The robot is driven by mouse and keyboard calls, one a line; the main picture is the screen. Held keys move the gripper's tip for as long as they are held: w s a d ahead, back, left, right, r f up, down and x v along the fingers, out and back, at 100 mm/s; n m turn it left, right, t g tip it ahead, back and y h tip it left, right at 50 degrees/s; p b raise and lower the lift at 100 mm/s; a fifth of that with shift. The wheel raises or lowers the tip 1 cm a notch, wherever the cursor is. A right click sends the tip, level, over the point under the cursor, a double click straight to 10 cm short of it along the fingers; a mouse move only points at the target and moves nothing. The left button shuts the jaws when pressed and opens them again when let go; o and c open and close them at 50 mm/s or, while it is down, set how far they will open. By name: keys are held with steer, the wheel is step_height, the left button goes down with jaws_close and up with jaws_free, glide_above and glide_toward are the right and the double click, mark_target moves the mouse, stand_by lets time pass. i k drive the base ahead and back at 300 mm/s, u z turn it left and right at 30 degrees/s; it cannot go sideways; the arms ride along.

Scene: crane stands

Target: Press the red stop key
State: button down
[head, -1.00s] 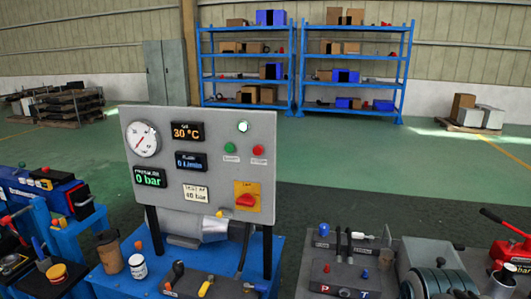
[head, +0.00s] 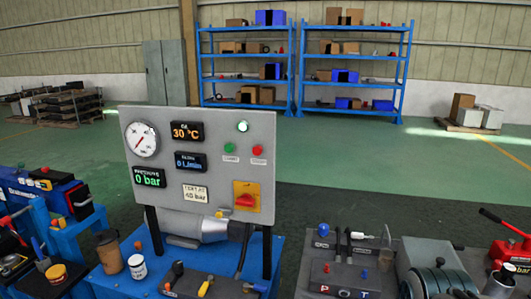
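The red stop key (head: 257,150) is a small round button on the right side of a grey upright control panel (head: 217,128). A label plate sits just below it. A green button (head: 229,147) is to its left, and a lit white-green lamp (head: 242,126) is above them. A red rotary switch on a yellow plate (head: 246,197) is lower on the panel. My gripper is not in view, and nothing covers the red key.
The panel stands on a blue bench (head: 142,275) with a cup (head: 109,251), a jar and levers in front. A grey block with levers (head: 343,265) and a grey machine (head: 433,262) stand to the right. Blue shelves (head: 352,70) are far behind, across open green floor.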

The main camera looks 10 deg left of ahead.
mark_target(257, 150)
steer(key=k, duration=1.35)
steer(key=u, duration=0.45)
steer(key=i, duration=0.5)
steer(key=u, duration=0.6)
steer(key=i, duration=1.35)
steer(key=z, duration=0.85)
